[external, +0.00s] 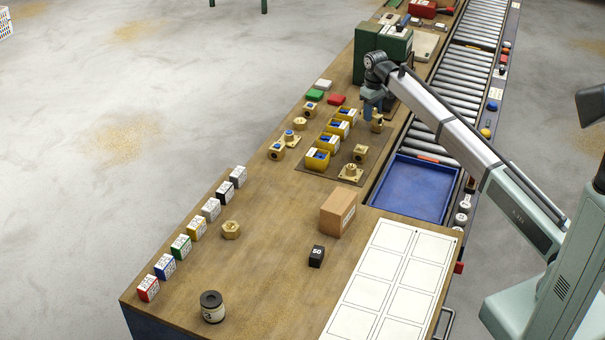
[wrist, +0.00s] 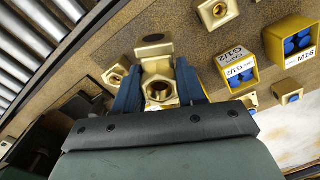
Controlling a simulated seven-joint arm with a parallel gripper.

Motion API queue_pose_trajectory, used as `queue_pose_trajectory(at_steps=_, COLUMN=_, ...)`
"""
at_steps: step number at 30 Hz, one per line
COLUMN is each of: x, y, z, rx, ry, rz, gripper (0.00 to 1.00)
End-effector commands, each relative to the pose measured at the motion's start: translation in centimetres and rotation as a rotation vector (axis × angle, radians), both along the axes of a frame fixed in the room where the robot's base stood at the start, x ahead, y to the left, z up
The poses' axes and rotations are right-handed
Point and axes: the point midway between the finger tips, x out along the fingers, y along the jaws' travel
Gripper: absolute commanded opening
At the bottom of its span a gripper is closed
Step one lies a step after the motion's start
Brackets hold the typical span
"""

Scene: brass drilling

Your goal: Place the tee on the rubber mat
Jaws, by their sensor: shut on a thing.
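My gripper (external: 371,108) is low over the far part of the bench, in front of the green machine. In the wrist view its blue fingers (wrist: 157,84) are shut on a brass tee (wrist: 155,52), whose round opening faces the camera. In the external view the brass tee (external: 377,123) shows at the fingertips, partly covered by them. The brown rubber mat (external: 376,156) lies under and around the yellow bins; it also shows in the wrist view (wrist: 192,45). I cannot tell whether the tee touches the surface below.
Yellow bins (external: 317,159) with blue contents stand in a row on the mat. Brass fittings (external: 350,173) stand nearby. A cardboard box (external: 337,212) stands nearer. The green machine (external: 369,55) is behind.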

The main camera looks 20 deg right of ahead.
Motion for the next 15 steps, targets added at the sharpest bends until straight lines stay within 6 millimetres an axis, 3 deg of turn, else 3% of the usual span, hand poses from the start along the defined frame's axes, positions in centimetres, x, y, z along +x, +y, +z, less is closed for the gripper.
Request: queue_pose_trajectory(at_steps=15, x=0.33, y=0.06, z=0.05, rx=0.000, ry=-0.001, rz=-0.709, gripper=0.00)
